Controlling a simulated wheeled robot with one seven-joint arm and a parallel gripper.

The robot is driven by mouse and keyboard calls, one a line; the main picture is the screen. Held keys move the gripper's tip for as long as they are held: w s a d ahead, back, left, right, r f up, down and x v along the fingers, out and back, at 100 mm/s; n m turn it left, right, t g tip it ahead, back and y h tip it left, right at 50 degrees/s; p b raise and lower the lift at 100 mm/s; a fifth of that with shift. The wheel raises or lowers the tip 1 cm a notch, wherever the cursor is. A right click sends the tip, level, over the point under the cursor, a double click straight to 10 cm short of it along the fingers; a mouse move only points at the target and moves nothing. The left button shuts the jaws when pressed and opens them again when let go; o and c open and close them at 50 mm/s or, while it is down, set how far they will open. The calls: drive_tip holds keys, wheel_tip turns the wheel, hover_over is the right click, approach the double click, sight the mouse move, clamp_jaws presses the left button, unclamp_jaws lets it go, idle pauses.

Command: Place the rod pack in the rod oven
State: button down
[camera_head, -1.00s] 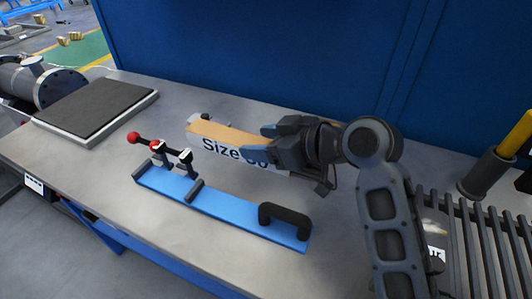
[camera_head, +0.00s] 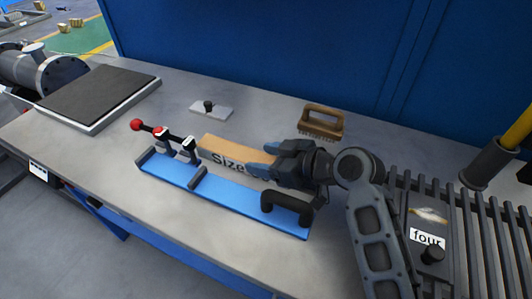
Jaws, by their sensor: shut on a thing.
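The rod pack, a long box (camera_head: 228,149) with a tan top and a pale side printed "Size", is in the middle of the table. My gripper (camera_head: 278,160) is shut on its right end, and my fingers hide the rest of the print. The pack overlaps the rear edge of a long blue tray (camera_head: 225,197); I cannot tell whether it touches it. At the right, a dark panel with a black knob (camera_head: 432,254) carries a white label (camera_head: 427,237) reading "four". Part of it is hidden behind my arm. No other thing is marked as an oven.
The blue tray has a red-knobbed clamp (camera_head: 137,125) at left and a black handle (camera_head: 287,206) at right. Behind lie a small knobbed plate (camera_head: 210,110) and a wooden brush (camera_head: 322,122). A slatted rack (camera_head: 480,235) and a holder (camera_head: 488,165) stand at right.

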drive_tip(key=shift+r, duration=0.1)
drive_tip(key=shift+c, duration=1.1)
unclamp_jaws()
